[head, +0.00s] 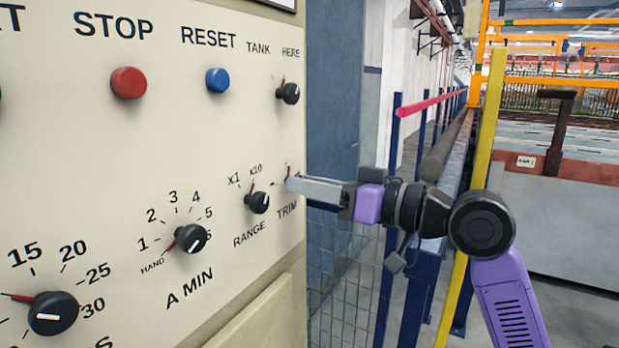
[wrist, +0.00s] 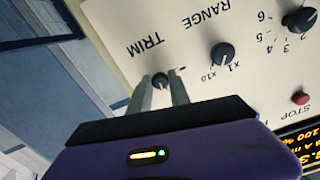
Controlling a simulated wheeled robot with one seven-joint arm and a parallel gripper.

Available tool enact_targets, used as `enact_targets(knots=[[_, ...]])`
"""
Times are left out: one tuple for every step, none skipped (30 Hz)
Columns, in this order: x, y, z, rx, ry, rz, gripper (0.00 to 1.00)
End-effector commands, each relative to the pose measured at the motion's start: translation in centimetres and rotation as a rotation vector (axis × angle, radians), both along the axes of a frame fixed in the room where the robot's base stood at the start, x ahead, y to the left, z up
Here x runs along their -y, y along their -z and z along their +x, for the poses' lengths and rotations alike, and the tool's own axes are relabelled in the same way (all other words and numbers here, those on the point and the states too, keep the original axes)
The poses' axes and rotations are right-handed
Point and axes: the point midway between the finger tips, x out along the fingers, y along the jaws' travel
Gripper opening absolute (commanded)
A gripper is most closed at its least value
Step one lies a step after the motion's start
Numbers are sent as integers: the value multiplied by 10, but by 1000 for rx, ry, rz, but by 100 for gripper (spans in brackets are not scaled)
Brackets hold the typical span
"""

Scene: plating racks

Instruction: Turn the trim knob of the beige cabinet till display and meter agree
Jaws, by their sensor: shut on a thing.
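The beige cabinet (head: 120,190) fills the left of the head view. Its trim knob (wrist: 161,80) is small and dark, above the word TRIM in the head view. My gripper (head: 290,184) reaches in from the right at the knob. In the wrist view my gripper (wrist: 164,82) has one finger on each side of the knob and is shut on it. In the head view the fingers hide the knob. Part of an orange-lit display (wrist: 298,145) shows at the lower right of the wrist view, cut off by the edge. No meter is in view.
The range knob (head: 257,202) is close to the left of the trim knob. The A MIN knob (head: 190,238), TANK/HERE knob (head: 288,93), red STOP button (head: 128,83) and blue RESET button (head: 217,80) share the panel. A yellow post (head: 480,150) stands behind my arm.

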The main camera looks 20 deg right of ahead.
Motion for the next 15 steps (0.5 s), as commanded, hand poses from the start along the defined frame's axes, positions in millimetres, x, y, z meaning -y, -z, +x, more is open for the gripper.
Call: enact_targets(knots=[[-1,-4,0,-26,-2,35,0],[-1,-4,0,-43,-2,58,0],[-1,-5,0,-64,-2,87,0],[-1,-5,0,-82,-2,111,0],[-1,-5,0,-98,-1,134,0],[-1,-5,0,-122,-1,165,0],[-1,-5,0,-139,-1,188,0],[-1,-5,0,-155,-1,211,0],[-1,-5,0,-178,-1,243,0],[-1,-5,0,-195,-1,265,0],[-1,-6,0,-210,-1,288,0],[-1,-5,0,-233,-1,318,0],[-1,-5,0,-249,-1,340,0],[-1,-6,0,-265,0,361,0],[-1,-5,0,-286,-2,389,0]])
